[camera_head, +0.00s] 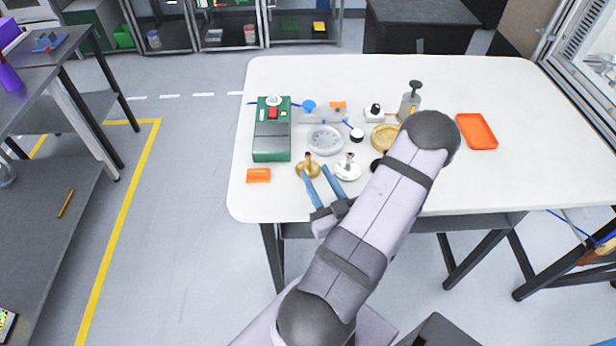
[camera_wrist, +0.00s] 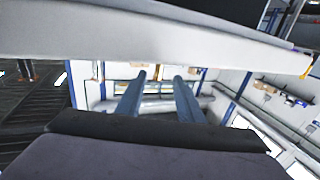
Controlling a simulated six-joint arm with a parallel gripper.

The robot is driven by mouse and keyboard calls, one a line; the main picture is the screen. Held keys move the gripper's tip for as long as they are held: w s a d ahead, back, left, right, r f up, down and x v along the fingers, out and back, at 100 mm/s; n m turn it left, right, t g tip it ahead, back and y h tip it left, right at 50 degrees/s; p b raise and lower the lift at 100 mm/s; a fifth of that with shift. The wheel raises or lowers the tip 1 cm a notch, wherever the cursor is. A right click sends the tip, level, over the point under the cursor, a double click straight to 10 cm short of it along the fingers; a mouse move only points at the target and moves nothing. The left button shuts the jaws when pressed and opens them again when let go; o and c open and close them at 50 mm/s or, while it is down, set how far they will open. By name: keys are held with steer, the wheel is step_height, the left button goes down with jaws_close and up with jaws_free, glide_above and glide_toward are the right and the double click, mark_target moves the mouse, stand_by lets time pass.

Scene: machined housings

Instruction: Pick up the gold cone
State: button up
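The gold cone (camera_head: 304,171) stands on the white table near its front left, a gold flared piece with a narrow upright top. My gripper (camera_head: 316,172) has its two blue fingers apart, with nothing seen between them. In the head view the fingertips overlap the cone's lower right edge; I cannot tell whether they touch it. In the wrist view the open fingers (camera_wrist: 159,77) point away from the camera, below a pale slab edge that looks like the tabletop. The cone is not visible there.
A white cone-like piece (camera_head: 348,172) stands just right of the fingers. An orange block (camera_head: 258,176) lies to the left, and a green box (camera_head: 271,145) behind it. A grey round dish (camera_head: 324,139), gold dish (camera_head: 378,138) and orange tray (camera_head: 477,131) lie farther back.

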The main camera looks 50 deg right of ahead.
mark_target(309, 162)
steer(key=shift+s+d+f, duration=0.2)
steer(key=shift+d+f, duration=0.05)
steer(key=shift+f, duration=0.2)
steer(key=shift+p+x, duration=0.45)
steer(key=shift+x, duration=0.65)
steer(key=shift+r, duration=0.1)
steer(key=p+x, duration=0.3)
steer(key=x, duration=0.1)
steer(key=shift+w+a+r, duration=0.15)
steer(key=shift+a+r, duration=0.05)
steer(key=shift+r, duration=0.1)
steer(key=shift+w+d+f, duration=0.15)
steer(key=shift+w+d, duration=0.1)
steer(key=shift+w, duration=0.25)
jaws_close()
